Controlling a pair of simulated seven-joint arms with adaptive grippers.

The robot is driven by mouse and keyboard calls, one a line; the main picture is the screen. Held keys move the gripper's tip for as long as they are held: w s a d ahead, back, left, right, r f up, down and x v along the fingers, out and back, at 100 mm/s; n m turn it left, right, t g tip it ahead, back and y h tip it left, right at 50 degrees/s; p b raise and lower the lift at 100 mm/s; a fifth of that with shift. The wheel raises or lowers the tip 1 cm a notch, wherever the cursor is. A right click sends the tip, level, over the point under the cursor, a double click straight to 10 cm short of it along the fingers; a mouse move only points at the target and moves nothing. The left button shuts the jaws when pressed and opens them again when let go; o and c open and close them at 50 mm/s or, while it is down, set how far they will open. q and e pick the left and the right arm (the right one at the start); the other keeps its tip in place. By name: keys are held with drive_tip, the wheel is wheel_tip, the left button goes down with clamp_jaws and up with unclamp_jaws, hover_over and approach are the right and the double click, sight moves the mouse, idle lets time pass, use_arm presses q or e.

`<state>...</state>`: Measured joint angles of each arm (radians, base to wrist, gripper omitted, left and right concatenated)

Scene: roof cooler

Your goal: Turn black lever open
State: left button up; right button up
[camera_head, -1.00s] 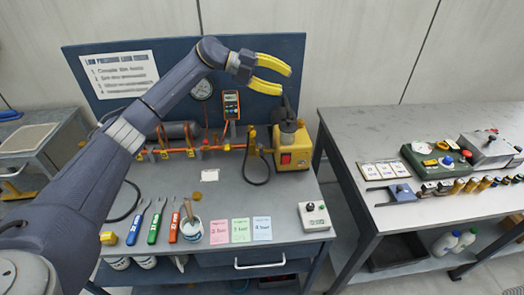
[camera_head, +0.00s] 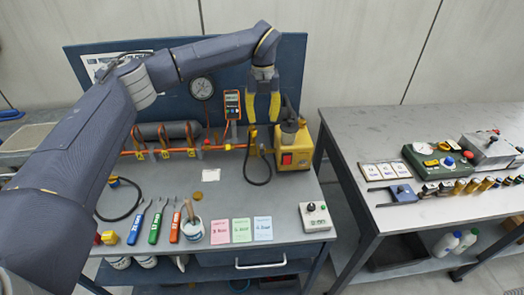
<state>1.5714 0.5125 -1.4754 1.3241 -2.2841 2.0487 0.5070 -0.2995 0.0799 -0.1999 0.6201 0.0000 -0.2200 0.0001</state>
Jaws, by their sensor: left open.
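My left gripper (camera_head: 262,118) points down with its yellow fingers apart and empty. It is in front of the blue back panel, above the right end of the orange pipe row (camera_head: 190,150) and just left of the yellow pump (camera_head: 294,150). A black hose (camera_head: 258,183) loops down below the gripper. I cannot clearly make out a black lever; the small fittings at the pipe's right end lie close to or behind the fingertips. Small orange-handled valves (camera_head: 164,148) line the pipe. My right gripper is out of view.
A dial gauge (camera_head: 202,88) and an orange meter (camera_head: 232,105) stand behind the pipe. Hand tools (camera_head: 154,222), a cup (camera_head: 193,230), coloured cards (camera_head: 241,230) and a switch box (camera_head: 314,216) lie at the front. A second grey table (camera_head: 400,125) stands at right.

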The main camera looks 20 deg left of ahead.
sight(262, 152)
use_arm(q)
wheel_tip(262, 152, down, 15)
drive_tip(key=shift+f, duration=0.2)
idle(0.4)
drive_tip(key=shift+c, duration=0.5)
clamp_jaws()
